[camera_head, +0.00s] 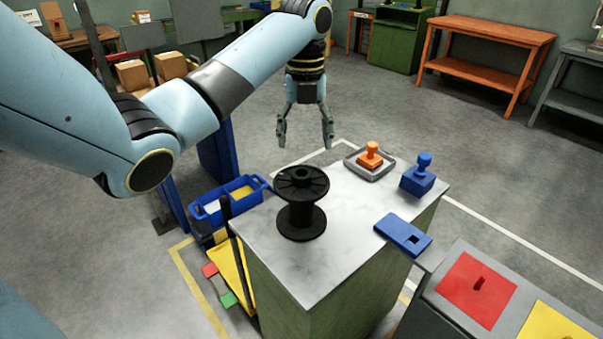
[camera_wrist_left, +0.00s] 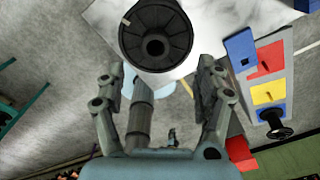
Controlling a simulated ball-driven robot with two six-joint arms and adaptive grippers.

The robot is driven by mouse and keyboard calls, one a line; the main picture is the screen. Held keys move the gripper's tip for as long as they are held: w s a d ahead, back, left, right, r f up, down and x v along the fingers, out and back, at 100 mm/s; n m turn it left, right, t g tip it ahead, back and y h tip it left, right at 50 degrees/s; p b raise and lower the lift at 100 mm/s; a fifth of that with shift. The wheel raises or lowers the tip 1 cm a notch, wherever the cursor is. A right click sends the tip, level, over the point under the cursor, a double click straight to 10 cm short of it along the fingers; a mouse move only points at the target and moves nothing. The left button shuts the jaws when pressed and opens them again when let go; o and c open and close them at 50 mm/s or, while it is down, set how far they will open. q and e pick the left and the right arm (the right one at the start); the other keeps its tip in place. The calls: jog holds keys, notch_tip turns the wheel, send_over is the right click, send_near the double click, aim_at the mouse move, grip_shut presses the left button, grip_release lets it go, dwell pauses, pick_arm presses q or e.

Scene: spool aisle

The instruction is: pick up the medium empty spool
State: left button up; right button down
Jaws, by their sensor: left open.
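A black empty spool (camera_head: 301,203) stands upright on the marble-topped green cabinet (camera_head: 335,255). In the left wrist view the same spool (camera_wrist_left: 155,36) shows from above, its round flange and centre hole facing me, just beyond my fingertips. My left gripper (camera_head: 305,138) is open and empty, above and behind the spool in the head view. Its two fingers (camera_wrist_left: 162,80) are spread apart in the left wrist view, with nothing between them. Another black spool-like piece (camera_wrist_left: 277,124) shows at the right of the left wrist view. My right gripper is not in view.
An orange stamp (camera_head: 370,155) on a grey tray, a blue stamp (camera_head: 424,176) and a blue plate with a square hole (camera_head: 403,234) share the top. A blue bin (camera_head: 228,202) hangs at its left. A grey unit with red (camera_head: 476,289) and yellow panels stands at right front.

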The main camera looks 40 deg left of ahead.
aim_at(301, 169)
pick_arm(q)
jog(key=f, duration=0.5)
jog(key=f+p, duration=0.1)
jog(key=f, duration=0.2)
jog(key=shift+s+a+f, duration=0.1)
jog(key=shift+s, duration=0.2)
jog(key=shift+c, duration=0.4)
grip_shut()
